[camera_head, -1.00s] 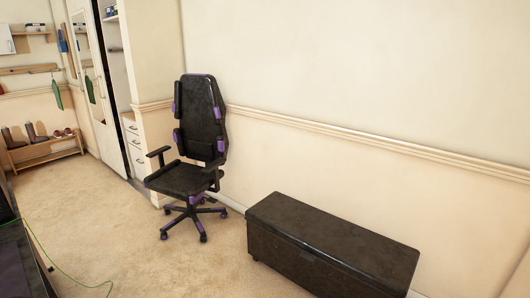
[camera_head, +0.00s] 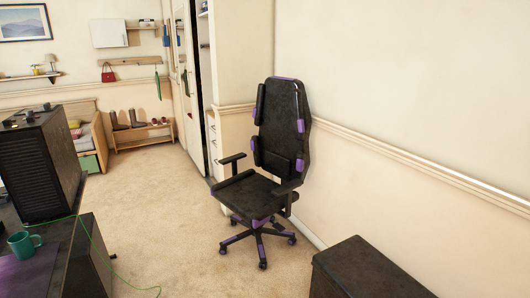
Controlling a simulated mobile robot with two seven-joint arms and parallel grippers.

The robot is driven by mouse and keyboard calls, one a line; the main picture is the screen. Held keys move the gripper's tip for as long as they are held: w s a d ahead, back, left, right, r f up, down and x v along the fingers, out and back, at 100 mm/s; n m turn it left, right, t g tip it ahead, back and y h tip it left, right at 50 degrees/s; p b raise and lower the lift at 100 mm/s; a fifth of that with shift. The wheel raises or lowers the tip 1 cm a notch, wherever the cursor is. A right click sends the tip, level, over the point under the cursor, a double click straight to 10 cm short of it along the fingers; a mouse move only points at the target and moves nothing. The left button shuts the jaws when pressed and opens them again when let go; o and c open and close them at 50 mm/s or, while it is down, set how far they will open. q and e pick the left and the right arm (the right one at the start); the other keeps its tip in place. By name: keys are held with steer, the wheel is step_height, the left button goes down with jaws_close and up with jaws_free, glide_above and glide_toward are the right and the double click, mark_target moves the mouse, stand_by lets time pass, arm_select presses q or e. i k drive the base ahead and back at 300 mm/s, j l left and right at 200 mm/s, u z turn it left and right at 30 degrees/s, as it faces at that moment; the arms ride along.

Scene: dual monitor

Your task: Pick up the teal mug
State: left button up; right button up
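The teal mug (camera_head: 24,244) stands at the lower left of the head view. Neither of my grippers is in view.
A black computer tower (camera_head: 40,165) stands on the desk behind the mug, with a green cable (camera_head: 95,250) trailing from the desk. A black and purple office chair (camera_head: 280,135) stands at the wall. A black chest (camera_head: 365,272) is at lower right. Carpet (camera_head: 165,220) between is clear.

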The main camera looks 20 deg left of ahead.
mark_target(21, 243)
steer(key=i+u, duration=0.45)
steer(key=i, duration=0.15)
steer(key=i+l+u, duration=0.1)
steer(key=i+u, duration=1.15)
steer(key=i+l+u, duration=0.1)
steer(key=i+u, duration=0.45)
steer(key=u, duration=0.2)
steer(key=i+u, duration=0.2)
steer(key=u, duration=0.25)
steer(key=i+l+u, duration=0.1)
steer(key=u, duration=0.3)
steer(key=i, duration=0.1)
